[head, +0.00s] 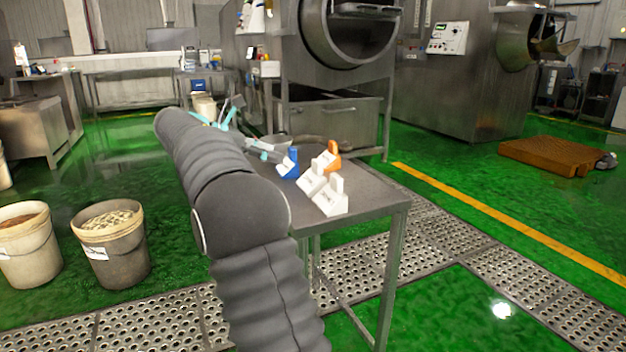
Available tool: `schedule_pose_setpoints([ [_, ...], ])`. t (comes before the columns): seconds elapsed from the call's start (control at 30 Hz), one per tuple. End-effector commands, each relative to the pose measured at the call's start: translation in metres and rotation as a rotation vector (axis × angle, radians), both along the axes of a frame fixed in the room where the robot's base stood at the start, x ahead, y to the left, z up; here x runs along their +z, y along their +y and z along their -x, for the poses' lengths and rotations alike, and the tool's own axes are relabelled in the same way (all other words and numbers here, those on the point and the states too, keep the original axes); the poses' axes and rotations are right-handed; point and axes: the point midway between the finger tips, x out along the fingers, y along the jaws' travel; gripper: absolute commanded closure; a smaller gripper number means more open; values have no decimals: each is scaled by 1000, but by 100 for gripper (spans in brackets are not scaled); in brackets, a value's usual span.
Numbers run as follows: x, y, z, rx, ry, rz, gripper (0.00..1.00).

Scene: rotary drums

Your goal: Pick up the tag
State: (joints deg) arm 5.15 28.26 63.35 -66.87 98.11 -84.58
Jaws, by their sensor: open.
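Several small stand-like pieces, which may be the tags, sit on the metal table (372,204): a blue and white one (288,164), an orange and white one (330,157), and two white ones, one in the middle (312,178) and one nearest the front (331,197). I cannot tell which of them is the tag. My arm reaches over the table's left side. My gripper (268,153), dark with teal parts, is just left of the blue piece, small and partly hidden by my arm. It is open, and no piece is seen held in it.
A metal bowl (275,142) and a brown item (307,140) lie at the table's back. A large drum machine (330,70) stands behind. Two buckets, one pale (27,245) and one grey (112,245), stand on the floor at left.

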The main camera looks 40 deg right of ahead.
Motion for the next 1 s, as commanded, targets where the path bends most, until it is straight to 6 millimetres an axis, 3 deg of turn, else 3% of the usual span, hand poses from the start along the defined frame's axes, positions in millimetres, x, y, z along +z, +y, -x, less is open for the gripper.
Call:
schedule_pose_setpoints([
  [0.43,-29,-63,16,-3,6,1,29],
  [0.77,-36,-80,20,-1,5,1,29],
  [1.0,-53,-106,26,-3,5,1,29],
])
